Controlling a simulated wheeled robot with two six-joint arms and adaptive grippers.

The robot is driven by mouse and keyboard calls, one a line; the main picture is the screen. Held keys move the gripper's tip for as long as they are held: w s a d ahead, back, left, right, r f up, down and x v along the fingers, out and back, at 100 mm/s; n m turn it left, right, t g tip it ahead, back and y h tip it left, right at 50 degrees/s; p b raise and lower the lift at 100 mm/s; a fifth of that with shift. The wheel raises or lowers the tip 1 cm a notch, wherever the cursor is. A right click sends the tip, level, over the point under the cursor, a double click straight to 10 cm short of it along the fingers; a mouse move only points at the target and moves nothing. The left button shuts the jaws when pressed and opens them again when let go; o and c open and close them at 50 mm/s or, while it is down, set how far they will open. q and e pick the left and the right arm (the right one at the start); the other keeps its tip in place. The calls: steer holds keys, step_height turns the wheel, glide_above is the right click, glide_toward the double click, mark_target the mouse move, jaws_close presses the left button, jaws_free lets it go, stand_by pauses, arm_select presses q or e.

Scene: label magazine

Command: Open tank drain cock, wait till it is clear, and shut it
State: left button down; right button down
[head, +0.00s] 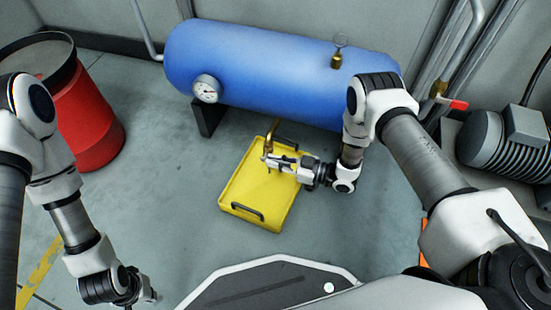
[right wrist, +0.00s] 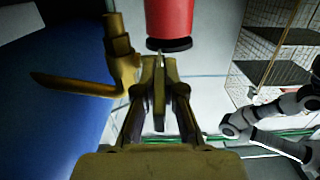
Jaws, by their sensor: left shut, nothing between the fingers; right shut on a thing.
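The blue tank (head: 270,70) lies across the back with a round gauge (head: 206,89) on its left end. The brass drain cock (head: 269,143) hangs at its underside on a short pipe, above the yellow tray (head: 238,180). In the right wrist view the drain cock (right wrist: 123,65) is left of the fingers, with the pipe running towards the tank. My right gripper (head: 267,160) is shut on the cock's handle, seen edge-on between the fingertips (right wrist: 159,88). I see no stream from the outlet; the handle's exact angle is unclear. My left gripper (head: 152,297) is shut and empty, low at the left.
A red drum (head: 88,120) stands at the left. A brass fitting with a ring (head: 337,60) sits on top of the tank. A red-handled valve (head: 455,103) and a grey finned motor (head: 505,135) are at the right. The floor left of the tray is clear.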

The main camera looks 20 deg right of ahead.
steer(key=r+g+h+p, duration=0.1)
steer(key=p, duration=0.2)
steer(key=g+h+p, duration=0.1)
steer(key=h+p, duration=0.1)
steer(key=p, duration=0.1)
steer(key=r+g+h+p, duration=0.1)
steer(key=p, duration=0.2)
steer(key=shift+w+a+r+h, duration=0.2)
steer(key=shift+a+r+h, duration=0.1)
steer(key=shift+a, duration=0.05)
steer(key=shift+w+a+r+g+h+p, duration=0.15)
steer(key=shift+g+h+p, duration=0.35)
steer(key=shift+h, duration=0.25)
steer(key=shift+w+a+f+g+h+p, duration=0.1)
steer(key=shift+a+g+h+p, duration=0.1)
steer(key=shift+g+h+p, duration=0.35)
steer(key=shift+w+a+r+g+h+p, duration=0.15)
steer(key=shift+g+h+p, duration=0.15)
steer(key=shift+g+h, duration=0.45)
steer(key=shift+h, duration=0.25)
steer(key=shift+f, duration=0.1)
steer(key=c, duration=1.3)
jaws_free()
steer(key=shift+o, duration=0.2)
